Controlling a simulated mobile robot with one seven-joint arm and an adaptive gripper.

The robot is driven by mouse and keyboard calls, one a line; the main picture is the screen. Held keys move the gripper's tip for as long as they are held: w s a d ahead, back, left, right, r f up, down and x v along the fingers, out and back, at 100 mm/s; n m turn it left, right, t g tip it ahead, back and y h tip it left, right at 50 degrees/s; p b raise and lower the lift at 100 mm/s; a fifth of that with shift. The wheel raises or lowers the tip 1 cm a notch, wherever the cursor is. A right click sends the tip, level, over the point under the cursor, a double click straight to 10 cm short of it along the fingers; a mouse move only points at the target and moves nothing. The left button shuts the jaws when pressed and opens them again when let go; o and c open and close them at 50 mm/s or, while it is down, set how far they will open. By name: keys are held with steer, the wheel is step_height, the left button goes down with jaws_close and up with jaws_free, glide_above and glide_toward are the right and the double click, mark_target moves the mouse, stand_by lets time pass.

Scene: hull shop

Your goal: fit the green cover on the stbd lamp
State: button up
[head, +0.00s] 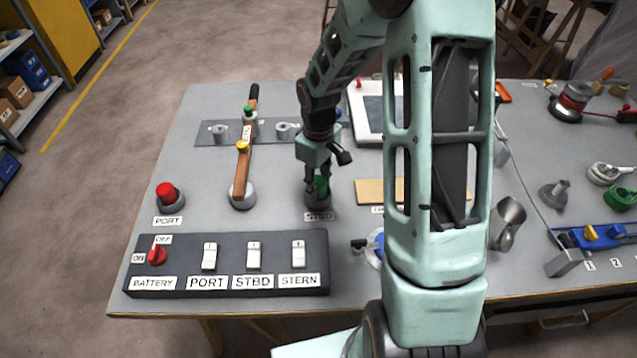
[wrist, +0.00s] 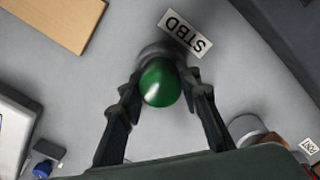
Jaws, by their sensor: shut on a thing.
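The green cover (wrist: 160,82) is a glossy dome between the two fingers of my gripper (wrist: 160,92) in the wrist view. My gripper is shut on it. In the head view my gripper (head: 318,184) points down, and the green cover (head: 321,186) shows between its fingers. The stbd lamp's grey round base (head: 318,203) is directly below, behind the STBD label (head: 318,216). It also shows in part behind the cover in the wrist view (wrist: 155,50). The cover hides the lamp's top, so I cannot tell whether it is seated.
The port lamp with a red cover (head: 167,194) stands at the left. A wooden bar (head: 243,172) with small coloured knobs lies left of my gripper. The switch panel (head: 317,262) is in front. A tan board (head: 372,191) lies to the right, partly behind my arm.

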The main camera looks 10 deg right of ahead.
steer(key=o, duration=1.4)
steer(key=shift+r, duration=0.15)
steer(key=shift+r+p, duration=3.1)
steer(key=shift+r, duration=0.75)
